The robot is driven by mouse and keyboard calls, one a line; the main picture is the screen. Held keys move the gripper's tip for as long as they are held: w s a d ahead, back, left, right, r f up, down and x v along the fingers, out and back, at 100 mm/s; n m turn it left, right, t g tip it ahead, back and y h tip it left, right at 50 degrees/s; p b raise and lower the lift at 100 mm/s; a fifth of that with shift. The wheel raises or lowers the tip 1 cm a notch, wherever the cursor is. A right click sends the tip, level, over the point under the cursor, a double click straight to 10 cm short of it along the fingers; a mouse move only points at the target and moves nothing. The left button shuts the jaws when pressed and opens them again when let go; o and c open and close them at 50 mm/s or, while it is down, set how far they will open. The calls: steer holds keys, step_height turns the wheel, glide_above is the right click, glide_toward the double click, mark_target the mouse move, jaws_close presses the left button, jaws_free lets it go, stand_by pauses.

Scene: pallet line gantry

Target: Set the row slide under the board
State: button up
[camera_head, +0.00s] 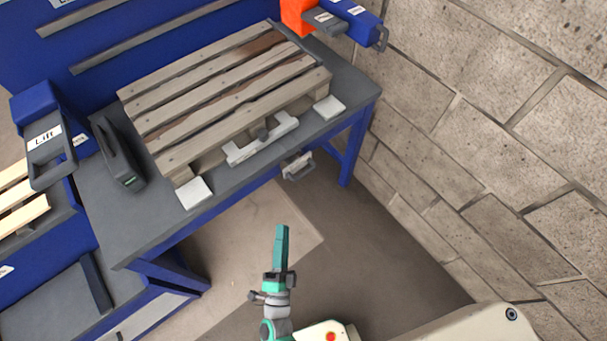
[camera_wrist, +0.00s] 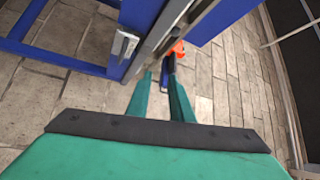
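A pallet of weathered boards (camera_head: 215,85) lies on the grey bench top (camera_head: 110,215). A pale bar with a dark knob (camera_head: 262,140) lies along its front side. A small pale slide with a handle (camera_head: 297,166) sits below the bench's front edge. I cannot tell for sure which of these is the row slide. My gripper (camera_head: 282,232) has teal fingers and hangs over the floor, in front of the bench and apart from it. In the wrist view its two fingers (camera_wrist: 159,72) stand apart with nothing between them. A pale block (camera_wrist: 123,45) shows on the blue frame there.
White pads (camera_head: 194,192) (camera_head: 328,107) lie at the pallet's front corners. A dark upright piece (camera_head: 118,153) and a blue unit labelled "Lift" (camera_head: 45,130) stand left. An orange and blue unit (camera_head: 335,18) is at the back right. A block wall (camera_head: 490,130) bounds the right.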

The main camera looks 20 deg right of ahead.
mark_target(304, 174)
steer(key=w+d+f+m+g+h, duration=0.2)
steer(key=w+f+m+g+h, duration=0.15)
steer(key=w+m, duration=0.3)
steer(key=w+d+f+m+g+h, duration=0.35)
steer(key=w+m+h, duration=0.2)
steer(key=m, duration=0.25)
steer(key=shift+m+t+y, duration=0.25)
steer(key=shift+t+y, duration=0.15)
steer(key=x, duration=0.7)
steer(key=w+x, duration=0.1)
steer(key=x, duration=0.2)
steer(key=shift+w+a+f, duration=0.15)
steer(key=shift+w+f, duration=0.05)
jaws_close()
